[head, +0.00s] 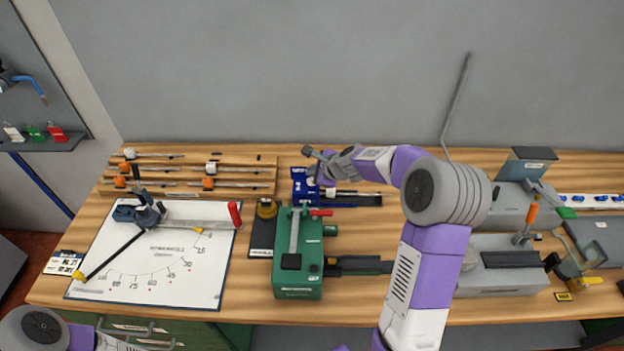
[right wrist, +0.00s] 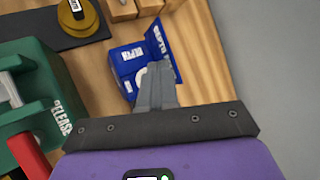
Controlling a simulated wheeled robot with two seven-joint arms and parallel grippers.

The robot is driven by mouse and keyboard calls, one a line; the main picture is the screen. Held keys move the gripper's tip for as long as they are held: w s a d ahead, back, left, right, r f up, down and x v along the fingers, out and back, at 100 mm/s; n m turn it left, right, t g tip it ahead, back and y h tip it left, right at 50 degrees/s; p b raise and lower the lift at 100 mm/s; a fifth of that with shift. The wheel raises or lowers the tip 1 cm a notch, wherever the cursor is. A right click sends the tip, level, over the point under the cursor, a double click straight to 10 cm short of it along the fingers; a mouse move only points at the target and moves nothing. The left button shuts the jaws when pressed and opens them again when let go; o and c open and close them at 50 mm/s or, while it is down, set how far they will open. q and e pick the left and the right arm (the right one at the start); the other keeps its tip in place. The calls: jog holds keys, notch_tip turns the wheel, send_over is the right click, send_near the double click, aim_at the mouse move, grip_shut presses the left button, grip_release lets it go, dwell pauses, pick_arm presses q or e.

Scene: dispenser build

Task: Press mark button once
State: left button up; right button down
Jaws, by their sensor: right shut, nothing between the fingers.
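A small blue device (right wrist: 128,62) with white lettering stands on the bench in the right wrist view, with an upright blue plate behind it reading DEPTH. It also shows in the head view (head: 299,186). A pale round part (right wrist: 141,76) on it is partly hidden by my fingers. I cannot read a mark label on it. My right gripper (right wrist: 155,72) is shut and empty, its tips over the blue device; whether they touch it I cannot tell. The right gripper also shows in the head view (head: 314,156). My left gripper is out of view; only part of its arm shows at lower left.
A green machine (head: 299,279) with a red lever stands in front of the blue device. A yellow-and-black knob (head: 267,208) sits on a black base left of it. A white angle-scale board (head: 120,235) lies at left. Grey machines (head: 500,270) stand at right.

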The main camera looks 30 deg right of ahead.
jog(key=shift+r+p, duration=2)
jog(key=shift+r, duration=0.4)
jog(key=shift+f, duration=0.1)
